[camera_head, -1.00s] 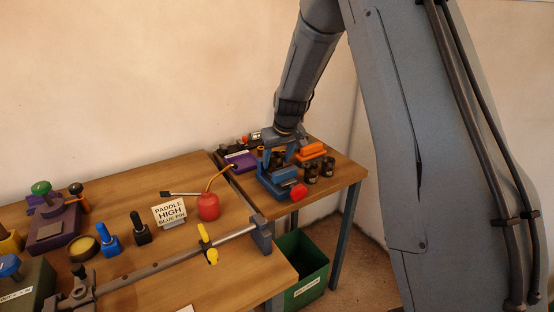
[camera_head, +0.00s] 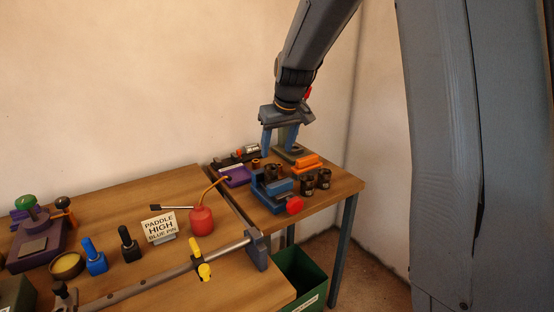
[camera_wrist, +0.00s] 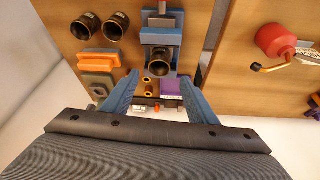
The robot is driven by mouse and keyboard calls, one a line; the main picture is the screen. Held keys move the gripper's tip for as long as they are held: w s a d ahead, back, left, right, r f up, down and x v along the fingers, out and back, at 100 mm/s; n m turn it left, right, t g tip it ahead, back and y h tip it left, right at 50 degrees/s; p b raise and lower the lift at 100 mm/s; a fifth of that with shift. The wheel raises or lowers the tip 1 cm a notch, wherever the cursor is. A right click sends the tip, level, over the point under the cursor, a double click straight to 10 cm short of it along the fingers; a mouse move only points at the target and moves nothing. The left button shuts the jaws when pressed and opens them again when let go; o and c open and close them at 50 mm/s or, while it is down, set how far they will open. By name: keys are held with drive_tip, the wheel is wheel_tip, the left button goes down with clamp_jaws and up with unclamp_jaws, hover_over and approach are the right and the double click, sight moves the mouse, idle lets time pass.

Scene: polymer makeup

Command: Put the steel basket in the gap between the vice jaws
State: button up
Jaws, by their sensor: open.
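The blue vice (camera_head: 270,200), with a red knob, stands on the side table. A dark steel basket (camera_head: 270,174) shows at the vice; in the wrist view the round, open-topped basket (camera_wrist: 158,64) appears to stand upright in the gap between the vice jaws (camera_wrist: 160,38). The far side of the gap is partly hidden in the head view. My gripper (camera_head: 279,148) is open and empty, above and behind the vice. In the wrist view its fingers (camera_wrist: 159,76) are spread wide on either side of the basket, apart from it.
Two similar dark cups (camera_head: 307,185) (camera_head: 323,179) stand right of the vice. An orange block (camera_head: 306,161) lies behind them, and a purple block (camera_head: 235,176) lies left of the vice. A red oil can (camera_head: 201,220) stands on the larger table. A green bin (camera_head: 302,275) is below.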

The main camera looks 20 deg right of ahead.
drive_tip(key=s+f+g, duration=0.1)
drive_tip(key=s+f, duration=0.2)
drive_tip(key=s, duration=0.7)
drive_tip(key=s+f+m+g, duration=0.1)
drive_tip(key=s+f, duration=0.3)
drive_tip(key=s, duration=0.6)
drive_tip(key=s+f+m+g, duration=0.1)
drive_tip(key=s+f, duration=0.3)
drive_tip(key=s, duration=0.6)
drive_tip(key=shift+s+a+f+g+h, duration=0.2)
drive_tip(key=shift+a+g+h, duration=0.1)
drive_tip(key=shift+a+g, duration=0.15)
